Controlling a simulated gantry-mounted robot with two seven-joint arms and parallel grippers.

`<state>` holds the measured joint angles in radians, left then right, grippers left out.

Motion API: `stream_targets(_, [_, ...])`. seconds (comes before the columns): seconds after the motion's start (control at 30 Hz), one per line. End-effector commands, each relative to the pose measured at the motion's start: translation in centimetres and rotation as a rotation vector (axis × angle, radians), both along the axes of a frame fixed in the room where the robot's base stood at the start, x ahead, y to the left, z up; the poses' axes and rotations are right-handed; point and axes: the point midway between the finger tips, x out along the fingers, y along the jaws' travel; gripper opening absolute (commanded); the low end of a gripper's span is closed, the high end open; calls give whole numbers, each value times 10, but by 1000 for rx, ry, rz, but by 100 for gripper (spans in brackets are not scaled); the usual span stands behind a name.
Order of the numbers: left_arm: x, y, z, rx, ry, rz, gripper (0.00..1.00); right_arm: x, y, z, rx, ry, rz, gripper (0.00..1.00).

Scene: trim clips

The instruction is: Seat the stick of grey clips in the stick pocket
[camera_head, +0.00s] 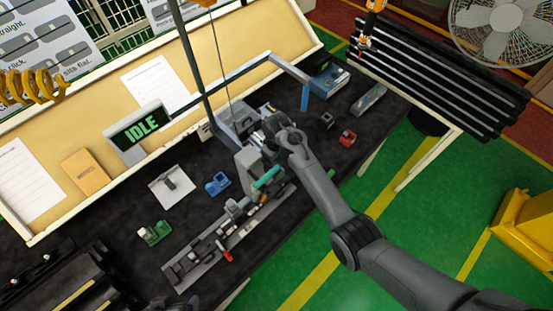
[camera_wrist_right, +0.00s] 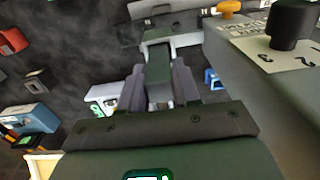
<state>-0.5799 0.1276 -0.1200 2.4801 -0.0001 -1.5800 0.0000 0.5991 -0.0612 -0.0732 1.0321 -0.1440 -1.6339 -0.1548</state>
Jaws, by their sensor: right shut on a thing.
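My right gripper (camera_head: 265,138) is over the bench beside the grey bench machine (camera_head: 252,172). In the right wrist view my right gripper (camera_wrist_right: 158,88) is shut on a long, dark grey stick (camera_wrist_right: 158,72), which sits between the two fingers and points away from the palm. The stick's far end lies near a pale grey fixture (camera_wrist_right: 172,40); I cannot tell whether they touch. In the head view the hand and machine hide most of the stick. I cannot make out the stick pocket for sure. My left gripper is not clearly in view.
A blue clip part (camera_head: 217,184), a green one (camera_head: 154,232) and a red one (camera_head: 347,138) stand on the black bench. A long rail fixture (camera_head: 205,258) lies in front. A grey frame post (camera_head: 198,70) rises behind. An IDLE display (camera_head: 140,128) stands at left.

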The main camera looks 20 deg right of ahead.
Motion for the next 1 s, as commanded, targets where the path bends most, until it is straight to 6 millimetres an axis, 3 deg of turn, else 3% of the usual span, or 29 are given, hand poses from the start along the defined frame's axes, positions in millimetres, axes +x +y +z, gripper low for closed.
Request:
stream_targets(0.5, [0, -3, -7, -13, 0, 8, 95, 0, 0, -13, 0, 0, 0, 0])
stream_targets(0.53, [0, -3, -6, -13, 0, 8, 95, 0, 0, -13, 0, 0, 0, 34])
stream_targets(0.7, [0, -3, -6, -12, 0, 8, 95, 0, 0, -12, 0, 0, 0, 61])
stream_targets(1.0, [0, -1, -6, -2, 0, 1, 95, 0, 0, -12, 0, 0, 0, 61])
